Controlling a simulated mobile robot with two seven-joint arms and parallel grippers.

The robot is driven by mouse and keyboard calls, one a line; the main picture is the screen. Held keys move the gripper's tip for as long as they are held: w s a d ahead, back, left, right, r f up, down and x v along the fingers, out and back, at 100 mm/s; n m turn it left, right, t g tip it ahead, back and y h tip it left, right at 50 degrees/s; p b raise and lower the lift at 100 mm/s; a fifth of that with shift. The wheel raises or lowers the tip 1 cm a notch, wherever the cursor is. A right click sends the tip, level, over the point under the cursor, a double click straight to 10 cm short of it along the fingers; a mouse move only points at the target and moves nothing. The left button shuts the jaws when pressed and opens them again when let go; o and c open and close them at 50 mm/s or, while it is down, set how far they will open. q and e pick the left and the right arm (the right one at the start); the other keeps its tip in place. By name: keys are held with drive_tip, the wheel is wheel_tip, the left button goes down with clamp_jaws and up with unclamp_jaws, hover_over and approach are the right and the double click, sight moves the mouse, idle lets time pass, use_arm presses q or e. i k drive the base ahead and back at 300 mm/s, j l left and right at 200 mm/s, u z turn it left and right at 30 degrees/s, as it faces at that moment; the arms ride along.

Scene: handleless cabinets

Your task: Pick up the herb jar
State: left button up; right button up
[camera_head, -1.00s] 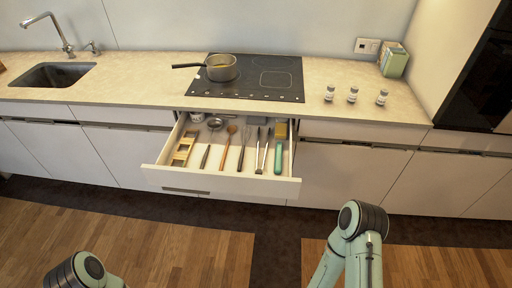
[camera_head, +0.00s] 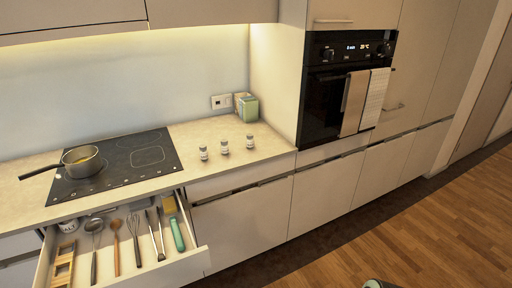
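Three small jars with pale lids stand in a row on the countertop, right of the hob: a left jar (camera_head: 203,153), a middle jar (camera_head: 224,147) and a right jar (camera_head: 250,142). Their labels are too small to read, so I cannot tell which is the herb jar. They stand upright and apart from each other. Neither of my grippers is in view; only a bit of my own arm shows at the bottom edge.
An open drawer (camera_head: 199,252) with several utensils juts out below the hob (camera_head: 120,163). A pot (camera_head: 82,161) stands on the hob. A green box (camera_head: 249,109) stands at the back by the wall. The countertop (camera_head: 232,164) around the jars is clear. An oven (camera_head: 318,106) with towels is at right.

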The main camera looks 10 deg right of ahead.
sight(225, 146)
drive_tip(key=i+l+u, duration=0.15)
drive_tip(key=u, duration=1)
drive_tip(key=i+l+u, duration=0.1)
drive_tip(key=l+u, duration=0.7)
drive_tip(key=l, duration=0.15)
drive_tip(key=l+u, duration=0.15)
drive_tip(key=l, duration=0.4)
drive_tip(key=k+l+u, duration=0.15)
drive_tip(key=l, duration=0.4)
